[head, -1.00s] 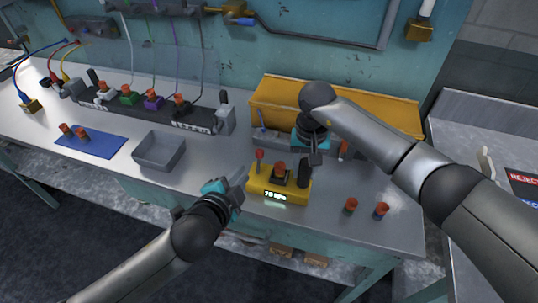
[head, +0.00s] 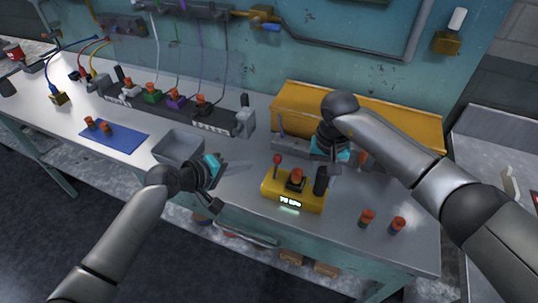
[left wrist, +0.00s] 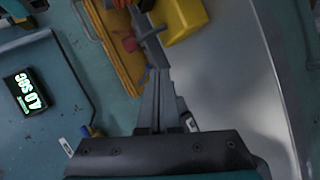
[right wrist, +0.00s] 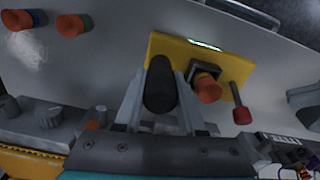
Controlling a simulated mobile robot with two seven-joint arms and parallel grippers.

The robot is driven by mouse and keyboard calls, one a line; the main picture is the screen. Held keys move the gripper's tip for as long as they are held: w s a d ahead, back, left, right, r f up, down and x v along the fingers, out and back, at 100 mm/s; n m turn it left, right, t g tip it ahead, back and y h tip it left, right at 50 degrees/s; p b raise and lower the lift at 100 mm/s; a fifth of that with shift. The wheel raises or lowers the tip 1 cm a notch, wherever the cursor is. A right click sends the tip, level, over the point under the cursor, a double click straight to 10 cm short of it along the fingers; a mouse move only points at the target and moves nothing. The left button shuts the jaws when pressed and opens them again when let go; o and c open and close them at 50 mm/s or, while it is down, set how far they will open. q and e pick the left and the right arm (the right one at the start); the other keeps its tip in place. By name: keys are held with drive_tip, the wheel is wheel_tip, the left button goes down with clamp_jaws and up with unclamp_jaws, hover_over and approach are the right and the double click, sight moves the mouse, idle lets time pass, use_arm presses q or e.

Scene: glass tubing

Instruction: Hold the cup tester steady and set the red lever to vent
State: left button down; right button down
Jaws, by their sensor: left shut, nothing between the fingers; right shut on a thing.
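The yellow cup tester (head: 268,188) stands on the bench near its front edge, its lit display (head: 290,202) facing front. The red lever (head: 277,160) stands up at its left end; it also shows in the right wrist view (right wrist: 241,112). A cup with an orange-red top (head: 296,175) sits in the middle. My right gripper (head: 325,172) is shut on the black handle (right wrist: 160,88) at the tester's right end. My left gripper (head: 238,167) is shut and empty, left of the tester and apart from the lever. In the left wrist view the tester's yellow body (left wrist: 183,18) shows beyond the fingers.
A grey tray (head: 170,158) lies beside my left gripper. Two cups (head: 367,217) stand right of the tester. A blue mat (head: 122,138) with two cups lies far left. A row of coloured fixtures (head: 176,99) and a yellow bin (head: 405,122) line the back.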

sight(276, 167)
use_arm(q)
drive_tip(key=r+n, duration=0.1)
drive_tip(key=n, duration=0.1)
drive_tip(key=w+a+r+n+h, duration=0.1)
drive_tip(key=shift+w+n+t, duration=0.15)
drive_tip(key=shift+n+t, duration=0.25)
drive_tip(key=shift+w+f, duration=0.1)
drive_tip(key=x, duration=1)
drive_tip(key=shift+d, duration=0.1)
drive_tip(key=shift+s, duration=0.4)
use_arm(e)
drive_tip(key=shift+w, duration=0.1)
use_arm(q)
drive_tip(key=shift+s+d+r, duration=0.15)
drive_tip(key=shift+s+r, duration=0.25)
drive_tip(key=shift+s, duration=0.35)
drive_tip(key=shift+s+d+r, duration=0.2)
drive_tip(key=shift+s+r, duration=0.25)
drive_tip(key=shift+s, duration=0.3)
